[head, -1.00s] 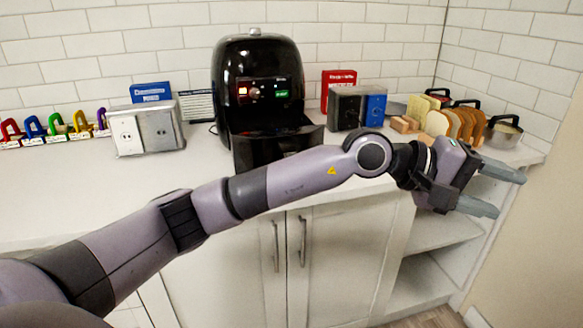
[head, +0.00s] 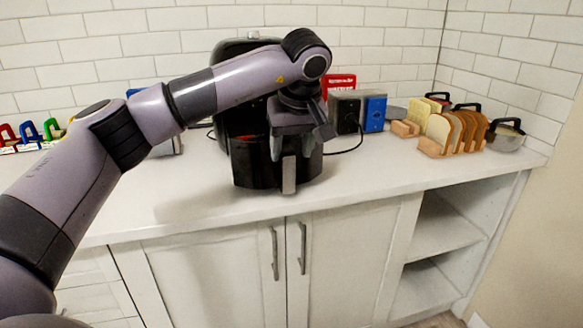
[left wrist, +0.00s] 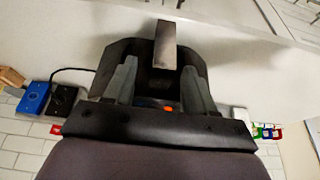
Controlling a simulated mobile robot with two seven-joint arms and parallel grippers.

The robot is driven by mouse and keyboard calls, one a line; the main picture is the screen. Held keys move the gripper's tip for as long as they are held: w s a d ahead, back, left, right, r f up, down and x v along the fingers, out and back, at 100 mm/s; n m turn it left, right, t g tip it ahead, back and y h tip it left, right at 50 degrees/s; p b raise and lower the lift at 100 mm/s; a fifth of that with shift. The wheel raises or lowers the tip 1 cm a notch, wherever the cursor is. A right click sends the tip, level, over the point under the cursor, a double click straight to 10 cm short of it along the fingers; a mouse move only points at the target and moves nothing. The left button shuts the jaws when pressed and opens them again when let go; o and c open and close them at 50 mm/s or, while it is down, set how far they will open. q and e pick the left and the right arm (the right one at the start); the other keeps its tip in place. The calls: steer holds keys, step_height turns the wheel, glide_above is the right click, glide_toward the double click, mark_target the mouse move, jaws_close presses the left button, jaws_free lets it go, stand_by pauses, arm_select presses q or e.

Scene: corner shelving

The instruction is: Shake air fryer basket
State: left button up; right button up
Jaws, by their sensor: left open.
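The black air fryer (head: 232,50) stands on the counter against the tiled wall, mostly covered by my left arm. Its black basket (head: 258,168) juts out at the front, with a pale metal handle (head: 289,176) facing me. My left gripper (head: 291,146) points down over the basket front, just above the handle. In the left wrist view the open fingers (left wrist: 160,84) are spread to either side, with the handle (left wrist: 165,42) between their lines near the tips. I cannot tell whether they touch it. A small orange-red patch shows by the basket; its nature is unclear. My right gripper is out of view.
Right of the fryer are a black box (head: 344,112) and a blue box (head: 374,111), then a wooden rack with bread slices (head: 439,130) and pots (head: 506,135). A cable lies near the basket. The front counter (head: 400,170) is clear.

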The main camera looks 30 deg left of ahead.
mark_target(287, 161)
arm_select(q)
steer(key=x, duration=0.6)
steer(key=shift+s+a+f, duration=0.1)
steer(key=shift+a+f, duration=0.1)
steer(key=shift+f, duration=0.05)
steer(key=shift+c, duration=0.3)
steer(key=shift+r, duration=0.1)
jaws_close()
